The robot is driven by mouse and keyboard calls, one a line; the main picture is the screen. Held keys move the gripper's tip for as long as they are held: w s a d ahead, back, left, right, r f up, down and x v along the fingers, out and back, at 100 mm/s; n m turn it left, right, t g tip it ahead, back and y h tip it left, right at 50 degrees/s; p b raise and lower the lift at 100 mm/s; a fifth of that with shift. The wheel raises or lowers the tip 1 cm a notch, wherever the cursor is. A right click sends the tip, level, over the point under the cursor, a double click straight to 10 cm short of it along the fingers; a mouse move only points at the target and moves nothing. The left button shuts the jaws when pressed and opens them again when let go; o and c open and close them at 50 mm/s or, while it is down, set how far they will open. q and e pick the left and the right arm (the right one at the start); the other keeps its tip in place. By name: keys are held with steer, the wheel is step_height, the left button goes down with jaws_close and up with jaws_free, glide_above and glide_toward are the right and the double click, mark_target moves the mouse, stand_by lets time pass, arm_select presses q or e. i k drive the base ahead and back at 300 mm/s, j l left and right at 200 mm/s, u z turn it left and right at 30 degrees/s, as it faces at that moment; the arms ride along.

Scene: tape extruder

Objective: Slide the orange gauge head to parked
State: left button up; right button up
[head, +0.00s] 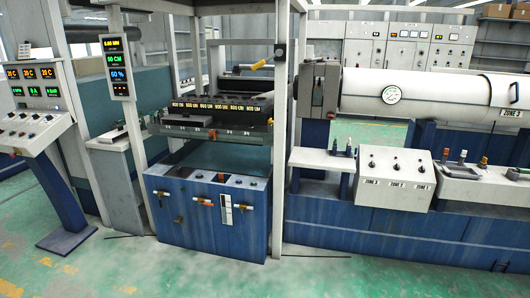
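I cannot single out the orange gauge head for certain. A small orange part (212,134) shows at the front rail of the middle machine, below a row of dark blocks with yellow labels (217,105). Another small orange part (331,115) sits on the grey block at the left end of the white barrel. A yellow-orange handle (258,65) lies higher up behind the frame posts. No parked marking is readable. Neither of my grippers is in view.
A blue cabinet (240,240) with levers stands below the middle machine. A control console (35,132) is at left, and a display panel (118,68) hangs on a post. The white barrel (440,92) and switch boxes (397,180) are at right. Green floor in front is clear.

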mark_target(211, 134)
steer(key=i+u, duration=0.2)
steer(key=i, duration=0.2)
steer(key=i+l+u, duration=0.2)
steer(key=i, duration=0.2)
steer(key=i+l+u, duration=0.25)
steer(key=i, duration=0.15)
steer(key=j+z, duration=0.1)
steer(key=z, duration=0.45)
steer(key=i, duration=0.05)
